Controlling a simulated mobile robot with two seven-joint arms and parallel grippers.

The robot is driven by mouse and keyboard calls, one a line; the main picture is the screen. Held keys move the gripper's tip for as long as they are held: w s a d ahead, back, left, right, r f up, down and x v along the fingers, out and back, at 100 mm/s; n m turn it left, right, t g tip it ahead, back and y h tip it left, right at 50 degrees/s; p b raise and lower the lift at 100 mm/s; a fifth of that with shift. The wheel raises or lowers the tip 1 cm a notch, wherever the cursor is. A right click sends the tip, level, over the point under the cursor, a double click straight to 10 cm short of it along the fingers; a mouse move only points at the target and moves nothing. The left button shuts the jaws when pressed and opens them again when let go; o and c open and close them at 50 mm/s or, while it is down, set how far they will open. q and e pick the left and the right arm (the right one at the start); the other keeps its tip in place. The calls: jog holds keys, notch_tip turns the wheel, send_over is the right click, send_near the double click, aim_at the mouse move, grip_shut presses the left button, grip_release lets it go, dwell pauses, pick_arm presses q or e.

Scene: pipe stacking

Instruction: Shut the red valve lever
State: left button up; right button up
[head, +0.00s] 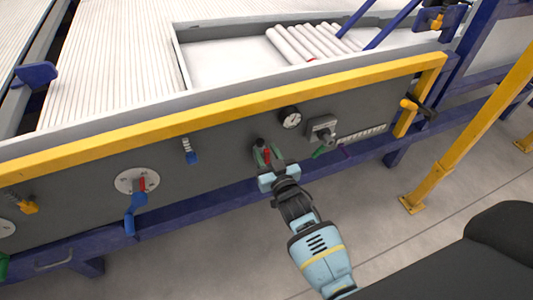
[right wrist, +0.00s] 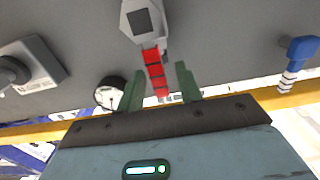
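The red valve lever (right wrist: 154,70) hangs from a grey hexagonal valve body (right wrist: 142,20) on the dark grey panel. In the right wrist view it reaches between the two green fingers of my right gripper (right wrist: 160,90). The fingers are apart, with a visible gap on each side of the lever. In the head view my right gripper (head: 269,161) is at the panel's middle and hides most of the valve; a little of the red lever (head: 267,155) shows between the fingers. My left gripper is not in view.
A pressure gauge (head: 290,118) and a grey box with a knob (head: 322,131) are right of the valve. A blue lever (head: 191,154) and a round plate with red and blue handles (head: 124,180) are left. A yellow rail (head: 230,107) runs above; open floor lies in front.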

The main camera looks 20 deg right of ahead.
jog(key=shift+w, duration=0.1)
grip_shut()
dwell(0.3)
jog(key=shift+d, duration=0.1)
